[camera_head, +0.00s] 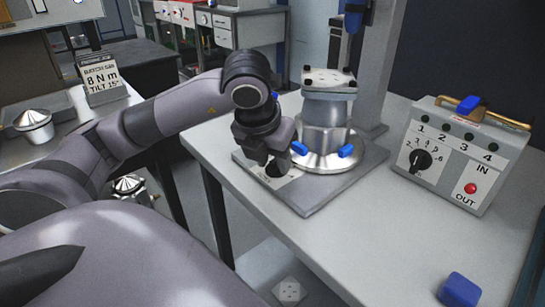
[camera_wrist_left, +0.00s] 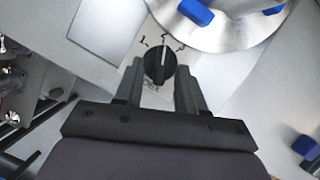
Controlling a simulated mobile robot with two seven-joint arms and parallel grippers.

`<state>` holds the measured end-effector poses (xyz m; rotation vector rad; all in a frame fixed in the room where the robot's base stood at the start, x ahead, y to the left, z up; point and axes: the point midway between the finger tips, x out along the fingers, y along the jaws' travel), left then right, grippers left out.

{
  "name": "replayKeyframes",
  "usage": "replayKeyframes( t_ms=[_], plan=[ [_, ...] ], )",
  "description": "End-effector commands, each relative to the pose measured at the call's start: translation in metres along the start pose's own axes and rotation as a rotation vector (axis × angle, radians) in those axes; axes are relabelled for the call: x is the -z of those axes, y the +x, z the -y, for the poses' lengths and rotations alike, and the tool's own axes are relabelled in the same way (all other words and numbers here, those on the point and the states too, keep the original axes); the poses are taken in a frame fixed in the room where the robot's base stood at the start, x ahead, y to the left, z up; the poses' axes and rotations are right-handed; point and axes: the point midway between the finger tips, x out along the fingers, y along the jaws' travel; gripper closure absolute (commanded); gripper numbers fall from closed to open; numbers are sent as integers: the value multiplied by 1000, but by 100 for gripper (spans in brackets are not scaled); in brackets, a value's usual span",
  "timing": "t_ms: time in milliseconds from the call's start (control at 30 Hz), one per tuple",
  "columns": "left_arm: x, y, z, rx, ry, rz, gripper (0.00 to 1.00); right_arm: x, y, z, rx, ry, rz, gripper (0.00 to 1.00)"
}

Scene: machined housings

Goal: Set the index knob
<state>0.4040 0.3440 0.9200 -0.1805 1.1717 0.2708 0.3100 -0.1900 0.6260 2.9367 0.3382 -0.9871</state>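The index knob (camera_wrist_left: 160,66) is a round black knob with a pale pointer line, on a light plate with number marks, in the left wrist view. In the left wrist view my left gripper (camera_wrist_left: 159,75) is open, one finger on each side of the knob. I cannot tell whether the fingers touch it. My right gripper is not in view.
A metal housing (camera_head: 326,115) with blue clamps (camera_head: 346,151) stands beside the knob on the fixture base (camera_head: 318,194). A control box (camera_head: 462,150) with its own black dial stands at right. A blue block (camera_head: 460,289) lies near the front. The table between is clear.

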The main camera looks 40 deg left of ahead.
Motion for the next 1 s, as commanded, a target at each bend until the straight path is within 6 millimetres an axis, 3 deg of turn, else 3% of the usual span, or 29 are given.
replayKeyframes(
  t_ms=[167, 567, 1000],
  plan=[
    [-2, -9, 0, 2, 0, 5, 61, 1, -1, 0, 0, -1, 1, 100],
    [-1, -67, 0, 2, 0, 3, 61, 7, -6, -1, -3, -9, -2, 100],
    [0, -72, 0, 0, 0, 0, 61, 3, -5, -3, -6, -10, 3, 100]
  ],
)
